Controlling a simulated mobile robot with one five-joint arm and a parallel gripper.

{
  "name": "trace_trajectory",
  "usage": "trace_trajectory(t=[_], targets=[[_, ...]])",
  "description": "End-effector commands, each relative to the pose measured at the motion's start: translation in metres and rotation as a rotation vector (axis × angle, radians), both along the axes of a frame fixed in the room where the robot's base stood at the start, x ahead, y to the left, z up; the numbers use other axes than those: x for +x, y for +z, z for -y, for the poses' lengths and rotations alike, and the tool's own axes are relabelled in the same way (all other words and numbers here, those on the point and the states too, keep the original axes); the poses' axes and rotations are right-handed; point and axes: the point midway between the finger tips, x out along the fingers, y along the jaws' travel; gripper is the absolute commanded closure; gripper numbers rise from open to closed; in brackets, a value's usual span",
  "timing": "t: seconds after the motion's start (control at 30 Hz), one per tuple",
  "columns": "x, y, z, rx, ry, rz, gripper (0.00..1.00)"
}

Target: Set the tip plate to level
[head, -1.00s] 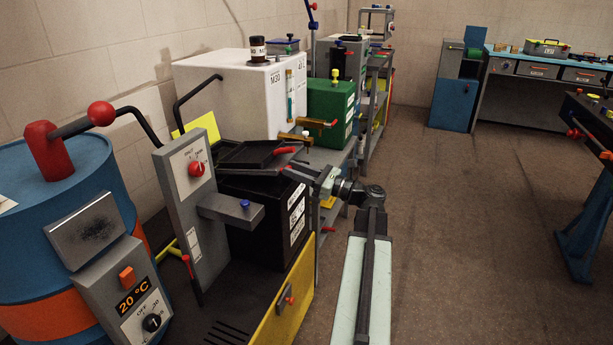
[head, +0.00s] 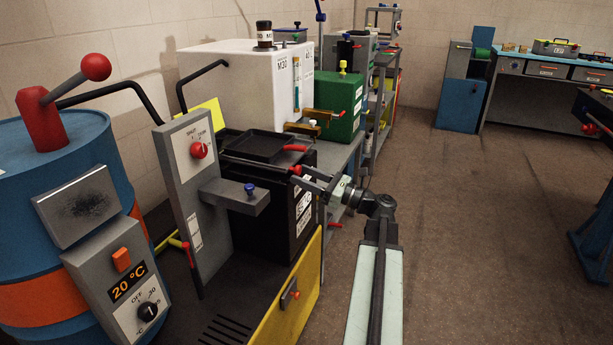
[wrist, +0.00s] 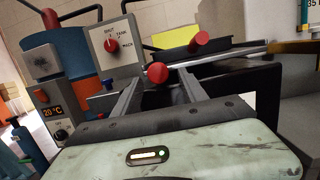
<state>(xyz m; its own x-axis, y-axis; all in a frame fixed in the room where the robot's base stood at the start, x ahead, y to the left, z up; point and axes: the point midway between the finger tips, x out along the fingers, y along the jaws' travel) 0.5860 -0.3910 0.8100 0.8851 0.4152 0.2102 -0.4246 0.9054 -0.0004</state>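The tip plate (head: 258,146) is a black shallow tray on top of a black box (head: 262,205). It looks about flat in the head view, with a red handle (head: 295,148) at its right edge. In the wrist view the plate (wrist: 225,54) shows nearly edge-on, its red handle (wrist: 198,42) towards me. A red ball knob (wrist: 157,72) shows between and just beyond my fingertips, below the handle. My gripper (head: 312,181) is open at the box's right side, below the plate's handle; its fingers (wrist: 158,84) stand apart with gaps beside the knob.
A grey panel with a red dial (head: 199,150) and a ledge with a blue knob (head: 249,189) stand left of the box. A blue drum (head: 60,160) is at far left. A white tank (head: 230,85) and green box (head: 335,105) stand behind. Floor is free at right.

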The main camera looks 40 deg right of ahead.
Motion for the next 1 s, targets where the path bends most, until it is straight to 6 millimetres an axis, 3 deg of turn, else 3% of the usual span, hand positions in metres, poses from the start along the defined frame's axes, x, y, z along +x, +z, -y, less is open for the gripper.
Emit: trace_trajectory(t=[0.27, 0.63, 1.0], targets=[[-0.007, -0.002, 0.004, 0.001, -0.001, 0.002, 0.50], [-0.063, -0.017, 0.031, 0.000, -0.002, 0.001, 0.50], [-0.067, -0.016, 0.032, 0.001, 0.001, 0.001, 0.50]])
